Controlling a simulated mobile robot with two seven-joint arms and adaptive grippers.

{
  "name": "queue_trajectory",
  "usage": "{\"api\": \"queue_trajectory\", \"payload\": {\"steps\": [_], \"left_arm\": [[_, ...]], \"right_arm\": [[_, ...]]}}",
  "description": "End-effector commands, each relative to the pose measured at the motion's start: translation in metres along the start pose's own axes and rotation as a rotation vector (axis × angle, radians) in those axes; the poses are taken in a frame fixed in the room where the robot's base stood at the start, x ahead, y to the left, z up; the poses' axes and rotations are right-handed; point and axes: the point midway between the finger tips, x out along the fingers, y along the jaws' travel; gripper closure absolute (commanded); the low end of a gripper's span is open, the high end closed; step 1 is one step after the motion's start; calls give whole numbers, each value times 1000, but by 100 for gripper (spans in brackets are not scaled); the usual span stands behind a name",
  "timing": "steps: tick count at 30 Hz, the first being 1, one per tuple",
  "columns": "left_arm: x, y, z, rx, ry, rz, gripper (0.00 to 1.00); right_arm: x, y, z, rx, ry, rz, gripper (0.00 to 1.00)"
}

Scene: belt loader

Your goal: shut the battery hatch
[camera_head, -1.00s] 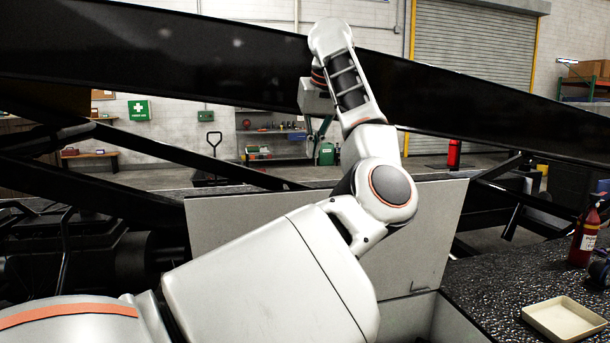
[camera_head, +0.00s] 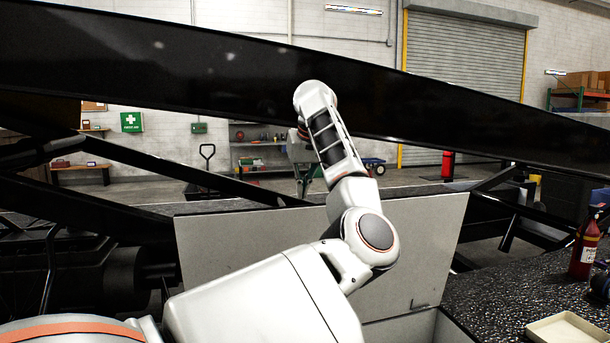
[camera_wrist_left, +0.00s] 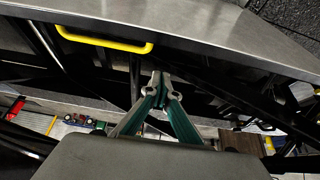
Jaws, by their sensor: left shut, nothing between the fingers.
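The battery hatch (camera_head: 235,255) is a flat grey panel standing raised behind an open grey box (camera_head: 435,328) in the head view. My left arm crosses in front of it and hides part of it. My left gripper (camera_head: 306,180) is mostly hidden behind the wrist, above and apparently beyond the hatch's top edge. In the left wrist view its teal fingers (camera_wrist_left: 160,83) are shut and empty. A grey metal panel (camera_wrist_left: 215,28) with a yellow handle (camera_wrist_left: 105,40) crosses the top there, apparently the hatch's other face. Contact cannot be told. My right gripper is not in view.
A long black beam (camera_head: 210,70) runs across behind my arm. Dark struts (camera_head: 190,170) flank the hatch. A red extinguisher (camera_head: 584,250) and cream tray (camera_head: 565,329) are on the dark speckled surface at right.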

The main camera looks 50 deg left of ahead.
Motion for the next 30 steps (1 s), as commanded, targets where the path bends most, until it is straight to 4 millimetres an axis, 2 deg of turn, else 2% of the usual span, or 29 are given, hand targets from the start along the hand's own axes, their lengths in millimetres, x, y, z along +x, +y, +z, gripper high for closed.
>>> {"api": "queue_trajectory", "payload": {"steps": [3,10,30], "left_arm": [[-9,2,16,-1,2,3,100],[-15,1,34,0,1,1,100],[-13,0,37,0,9,0,100]], "right_arm": [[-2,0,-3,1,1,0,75],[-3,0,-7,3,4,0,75],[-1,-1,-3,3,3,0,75]]}}
